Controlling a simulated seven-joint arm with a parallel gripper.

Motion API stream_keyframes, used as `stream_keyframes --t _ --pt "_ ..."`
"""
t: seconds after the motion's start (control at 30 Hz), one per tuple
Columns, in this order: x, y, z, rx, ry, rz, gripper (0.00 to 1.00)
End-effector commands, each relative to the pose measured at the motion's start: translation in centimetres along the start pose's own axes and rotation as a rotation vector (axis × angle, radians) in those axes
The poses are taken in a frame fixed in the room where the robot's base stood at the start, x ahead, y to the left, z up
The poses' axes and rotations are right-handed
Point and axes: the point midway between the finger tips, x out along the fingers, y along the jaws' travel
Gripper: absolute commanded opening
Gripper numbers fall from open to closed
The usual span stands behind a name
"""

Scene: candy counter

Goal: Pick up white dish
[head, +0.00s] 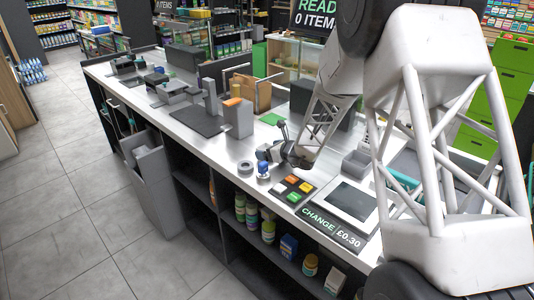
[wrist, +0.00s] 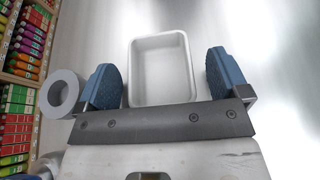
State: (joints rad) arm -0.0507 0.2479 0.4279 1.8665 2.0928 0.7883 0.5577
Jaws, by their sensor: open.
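The white dish (wrist: 160,72) is a small, rounded rectangular tray with raised walls and an empty inside. In the wrist view it lies on the shiny pale counter, between the two blue finger pads of my gripper (wrist: 162,80). The jaws are open, with a gap on each side of the dish, the left one looking narrower. In the head view my gripper (head: 287,150) is low over the counter; I cannot make out the dish there, and it seems hidden by the gripper and arm.
A grey ring (wrist: 62,93) stands just left of the left finger; it also shows in the head view (head: 245,168). Shelved packets (wrist: 22,60) line the wrist view's left edge.

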Motion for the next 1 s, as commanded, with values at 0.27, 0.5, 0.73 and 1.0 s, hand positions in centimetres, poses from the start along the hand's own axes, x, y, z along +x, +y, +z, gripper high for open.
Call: stream_keyframes --t 0.27,0.5,0.73,1.0 --pt "0.0 0.0 0.0 0.000 0.000 0.000 0.83" --pt "0.0 0.0 0.0 0.000 0.000 0.000 0.46" --pt "0.0 0.0 0.0 0.000 0.000 0.000 0.40" --pt "-0.4 0.0 1.0 -0.001 -0.001 0.000 0.40"
